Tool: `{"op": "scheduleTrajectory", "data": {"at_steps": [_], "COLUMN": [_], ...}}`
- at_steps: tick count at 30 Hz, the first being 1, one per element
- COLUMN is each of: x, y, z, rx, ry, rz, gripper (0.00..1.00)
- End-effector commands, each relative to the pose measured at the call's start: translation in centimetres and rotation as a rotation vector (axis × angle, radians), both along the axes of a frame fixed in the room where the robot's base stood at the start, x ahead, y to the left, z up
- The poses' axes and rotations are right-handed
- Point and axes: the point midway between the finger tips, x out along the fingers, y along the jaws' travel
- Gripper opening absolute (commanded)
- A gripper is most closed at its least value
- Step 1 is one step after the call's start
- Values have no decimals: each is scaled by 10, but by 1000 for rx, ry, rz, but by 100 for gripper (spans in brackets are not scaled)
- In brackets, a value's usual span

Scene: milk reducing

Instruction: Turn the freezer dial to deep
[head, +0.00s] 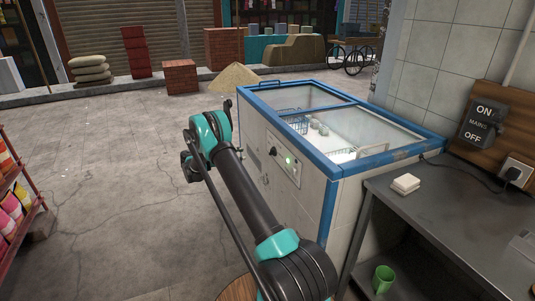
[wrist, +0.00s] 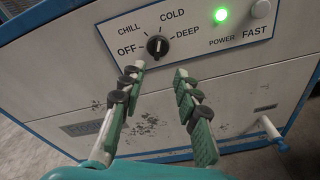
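The freezer is a white chest with a blue frame (head: 332,171) and sliding glass lids. Its control panel (head: 283,158) is on the side facing me. In the wrist view, the black dial (wrist: 157,46) has the labels OFF, CHILL, COLD and DEEP around it. Its pale mark looks roughly upright, but I cannot tell exactly which label it points to. My gripper (wrist: 160,70) is open and empty, its two green-padded fingers just below the dial and apart from it. In the head view my arm reaches beside the panel, and the fingers cannot be made out.
A green power light (wrist: 221,15) glows beside a FAST switch (wrist: 261,9). A grey bench (head: 440,215) stands at the right with a small white box (head: 406,184) and a green mug (head: 383,279) below. A shelf (head: 15,200) is at the left. The floor left of the freezer is clear.

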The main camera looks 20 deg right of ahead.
Motion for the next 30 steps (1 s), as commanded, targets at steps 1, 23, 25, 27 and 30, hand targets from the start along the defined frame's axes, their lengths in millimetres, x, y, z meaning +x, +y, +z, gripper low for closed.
{"op": "scheduleTrajectory", "data": {"at_steps": [1, 23, 25, 27, 30], "x": [4, 11, 12, 12, 13], "y": [4, -50, -63, -77, -97], "z": [-10, -29, -29, -29, -29], "rx": [-33, -134, -133, -133, -133], "ry": [17, 70, 70, 70, 70], "rz": [-3, -25, -25, -25, -25], "gripper": [32, 32, 32, 32, 32]}}
